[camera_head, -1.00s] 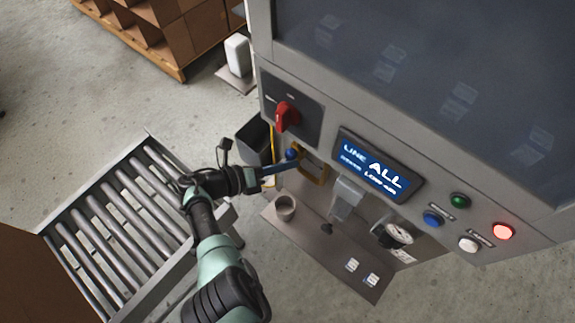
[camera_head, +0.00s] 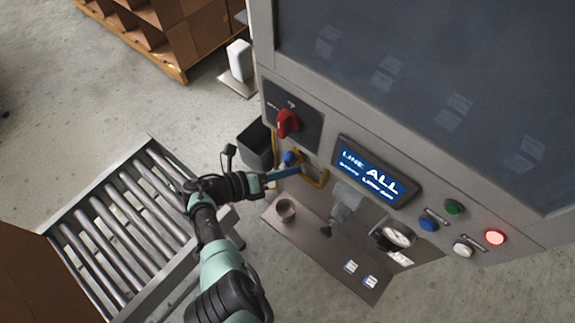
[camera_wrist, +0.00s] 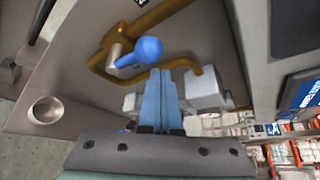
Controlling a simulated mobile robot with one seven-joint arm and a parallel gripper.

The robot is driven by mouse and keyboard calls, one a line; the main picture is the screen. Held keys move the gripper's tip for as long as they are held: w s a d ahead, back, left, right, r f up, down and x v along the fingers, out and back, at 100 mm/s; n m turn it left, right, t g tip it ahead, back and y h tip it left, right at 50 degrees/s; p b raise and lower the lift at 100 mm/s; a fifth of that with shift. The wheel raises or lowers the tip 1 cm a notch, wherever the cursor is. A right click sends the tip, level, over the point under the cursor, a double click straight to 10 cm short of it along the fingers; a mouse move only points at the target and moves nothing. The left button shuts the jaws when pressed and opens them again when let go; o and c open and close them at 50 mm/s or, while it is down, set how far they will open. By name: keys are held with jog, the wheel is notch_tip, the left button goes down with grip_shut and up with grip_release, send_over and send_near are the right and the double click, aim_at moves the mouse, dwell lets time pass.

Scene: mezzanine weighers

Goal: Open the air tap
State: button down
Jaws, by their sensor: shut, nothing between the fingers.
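The air tap shows as a blue ball knob (camera_head: 288,157) on the yellow pipe (camera_head: 322,178), low on the machine's front. In the wrist view the blue knob (camera_wrist: 148,49) sits on a short metal stem, in front of the looped yellow pipe (camera_wrist: 97,62). My gripper (camera_head: 302,169) has its two blue fingers together and empty. Its tips lie just right of and below the knob in the head view. In the wrist view my gripper (camera_wrist: 160,75) points at the pipe, with its tips just below the knob. I cannot tell whether they touch it.
A red rotary switch (camera_head: 287,122) is above the tap, and a lit display (camera_head: 370,172) is to its right. A cup (camera_head: 285,210) stands on the plate (camera_head: 325,250) below. A pressure gauge (camera_head: 397,237) is further right. A roller conveyor (camera_head: 125,215) is at the left.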

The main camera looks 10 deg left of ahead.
jog(key=s+a+r, duration=0.1)
jog(key=s+a, duration=0.5)
jog(key=shift+s+a+r+p, duration=0.2)
jog(key=shift+s+a+p, duration=0.15)
jog(key=shift+p, duration=0.1)
